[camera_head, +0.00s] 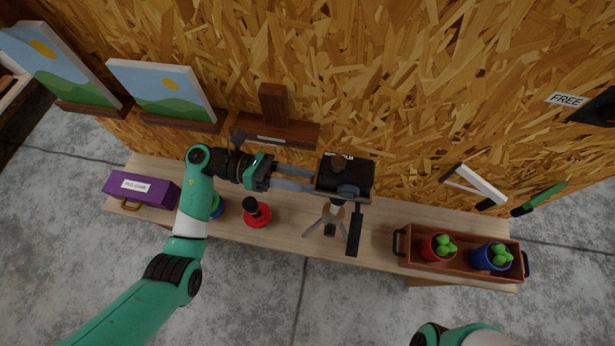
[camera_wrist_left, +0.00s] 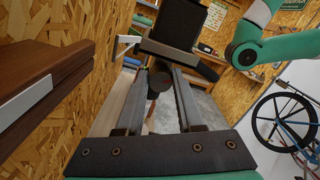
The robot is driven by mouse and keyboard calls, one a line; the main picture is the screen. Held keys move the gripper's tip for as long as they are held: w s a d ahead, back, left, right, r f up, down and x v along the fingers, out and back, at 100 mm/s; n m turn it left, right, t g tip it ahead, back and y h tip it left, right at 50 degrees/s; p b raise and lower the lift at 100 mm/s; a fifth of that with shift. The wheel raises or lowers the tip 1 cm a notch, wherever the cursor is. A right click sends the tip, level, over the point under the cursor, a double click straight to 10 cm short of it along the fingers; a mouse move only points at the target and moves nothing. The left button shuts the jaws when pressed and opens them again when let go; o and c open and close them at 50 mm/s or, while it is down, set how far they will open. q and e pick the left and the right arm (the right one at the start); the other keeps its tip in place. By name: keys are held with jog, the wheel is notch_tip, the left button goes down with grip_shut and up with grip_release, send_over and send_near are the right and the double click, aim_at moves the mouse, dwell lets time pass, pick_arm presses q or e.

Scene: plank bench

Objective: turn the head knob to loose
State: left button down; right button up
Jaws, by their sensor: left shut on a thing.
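A black camera (camera_head: 357,172) sits on a small tripod (camera_head: 331,211) with light legs on the bench, and a dark handle (camera_head: 354,233) hangs from the head. My left gripper (camera_head: 312,181) reaches in from the left with its long fingers at the tripod head, just at the camera's left side. In the left wrist view the fingers (camera_wrist_left: 170,78) are shut on a dark round knob (camera_wrist_left: 158,83) below the black camera body (camera_wrist_left: 183,22). The head view hides most of the knob. I cannot read the knob's turn. My right gripper is out of view.
A red object with a black knob (camera_head: 256,213) stands left of the tripod. A purple box (camera_head: 142,189) lies at the bench's left end. A wooden tray (camera_head: 419,266) with potted plants stands right. A wooden wall shelf (camera_head: 290,133) is close above my left gripper.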

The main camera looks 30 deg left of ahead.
pick_arm(q)
jog(key=c, duration=0.5)
grip_release()
jog(key=shift+c, duration=0.2)
jog(key=shift+a, duration=0.15)
jog(key=b+v, duration=0.3)
jog(key=v, duration=0.8)
jog(key=shift+s+a, duration=0.2)
